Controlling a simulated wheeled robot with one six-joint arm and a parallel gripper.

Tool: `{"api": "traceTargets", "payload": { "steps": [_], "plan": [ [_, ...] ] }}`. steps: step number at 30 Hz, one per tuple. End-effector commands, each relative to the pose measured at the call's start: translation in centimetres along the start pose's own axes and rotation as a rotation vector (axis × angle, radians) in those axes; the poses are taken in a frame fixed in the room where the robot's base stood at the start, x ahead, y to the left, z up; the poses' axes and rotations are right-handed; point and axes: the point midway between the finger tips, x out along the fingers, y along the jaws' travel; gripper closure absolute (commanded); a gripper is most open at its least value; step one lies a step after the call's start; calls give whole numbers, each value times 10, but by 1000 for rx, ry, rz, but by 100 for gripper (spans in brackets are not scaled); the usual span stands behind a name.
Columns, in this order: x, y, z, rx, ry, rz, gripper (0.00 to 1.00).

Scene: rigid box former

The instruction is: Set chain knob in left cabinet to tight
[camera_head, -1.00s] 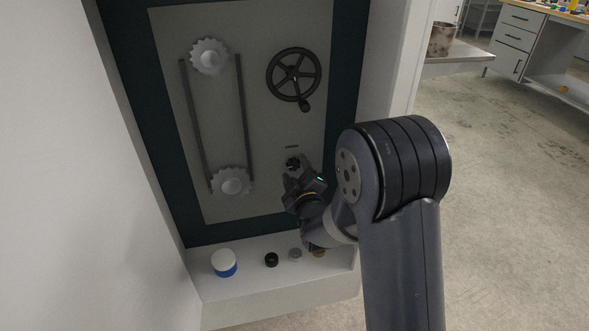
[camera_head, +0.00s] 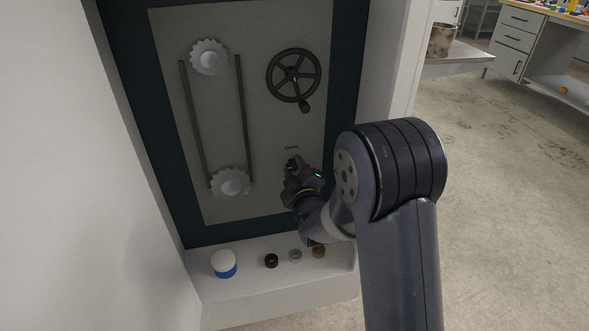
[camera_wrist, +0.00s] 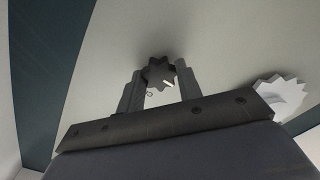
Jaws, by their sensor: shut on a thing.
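The chain knob (camera_wrist: 157,73) is a dark, lobed knob with a white pointer mark, on the grey panel inside the cabinet. In the wrist view it sits between the two fingers of my gripper (camera_wrist: 158,85), which is shut on it. In the head view my gripper (camera_head: 293,166) is at the panel's lower right, under a small dark label (camera_head: 291,148), and hides most of the knob. The label's text is too small to read. Two pale sprockets, upper (camera_head: 210,57) and lower (camera_head: 231,182), stand at the left with dark chain runs (camera_head: 244,110) between them.
A black handwheel (camera_head: 293,75) with a crank handle is above the knob. On the ledge (camera_head: 240,285) below stand a blue-and-white jar (camera_head: 224,264), a black ring (camera_head: 271,260), a grey piece (camera_head: 295,255) and a brown piece (camera_head: 319,252). White cabinet walls (camera_head: 50,160) flank the panel.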

Motion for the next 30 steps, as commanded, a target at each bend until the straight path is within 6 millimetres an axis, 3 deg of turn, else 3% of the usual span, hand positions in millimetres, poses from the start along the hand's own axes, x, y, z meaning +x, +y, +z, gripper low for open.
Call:
{"api": "traceTargets", "payload": {
  "steps": [14,30],
  "plan": [
    [0,-3,2,100,1,1,89],
    [0,-3,3,574,3,2,89]
  ]
}}
